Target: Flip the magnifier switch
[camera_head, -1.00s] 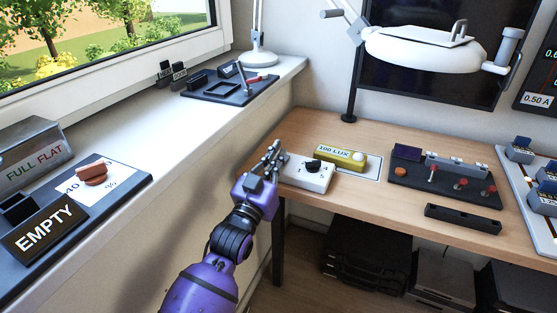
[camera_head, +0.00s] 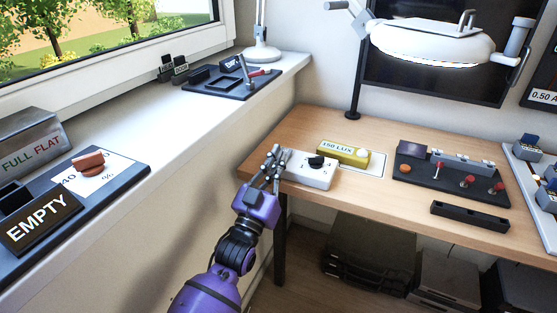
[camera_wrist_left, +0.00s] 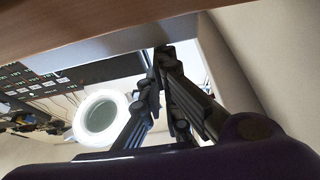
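A white switch box (camera_head: 303,173) with a black knob (camera_head: 317,162) sits at the left end of the wooden desk. The magnifier lamp (camera_head: 430,43) hangs over the desk with a bright rim along its underside; its lit ring also shows in the left wrist view (camera_wrist_left: 78,122). A yellow meter (camera_head: 340,154) with a LUX label stands behind the box. My left gripper (camera_head: 277,158) is at the box's left end, its fingertips close together and holding nothing that I can see. Whether it touches the box is unclear. My right gripper is out of view.
A dark panel (camera_head: 415,174) with small levers and a black tray (camera_head: 469,216) lie to the right on the desk. The window sill (camera_head: 150,130) at left carries a slider panel, an EMPTY sign (camera_head: 40,222) and another lamp base (camera_head: 262,54). A dark screen stands behind.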

